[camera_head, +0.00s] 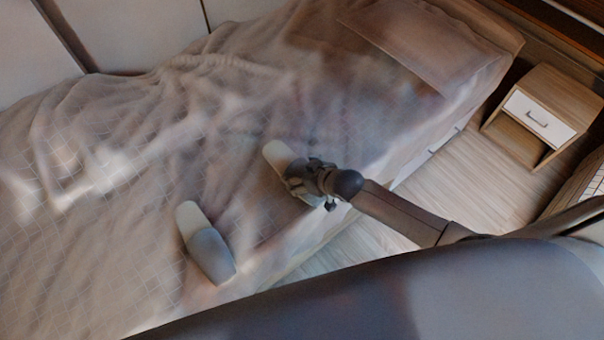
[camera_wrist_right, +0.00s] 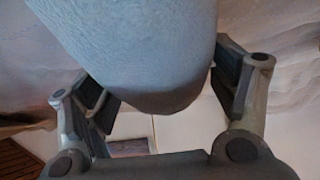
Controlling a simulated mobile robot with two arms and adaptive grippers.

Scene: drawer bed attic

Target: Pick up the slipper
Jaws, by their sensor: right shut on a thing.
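Two grey slippers with pale insoles are on the bed. One slipper (camera_head: 207,245) lies on the bed cover at the lower middle, apart from my grippers. The other slipper (camera_head: 277,153) is at my right gripper (camera_head: 302,178), which hides much of it in the head view. In the right wrist view this slipper (camera_wrist_right: 140,45) fills the upper middle, between the two fingers of my right gripper (camera_wrist_right: 165,90). My right gripper is shut on it. Whether the slipper touches the bed I cannot tell. My left gripper is not in view.
The bed (camera_head: 110,240) has a rumpled checked cover and a pillow (camera_head: 420,45) at the upper right. A wooden nightstand (camera_head: 545,115) with a white drawer stands on the floor at the right. Open wooden floor (camera_head: 450,180) lies beside the bed.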

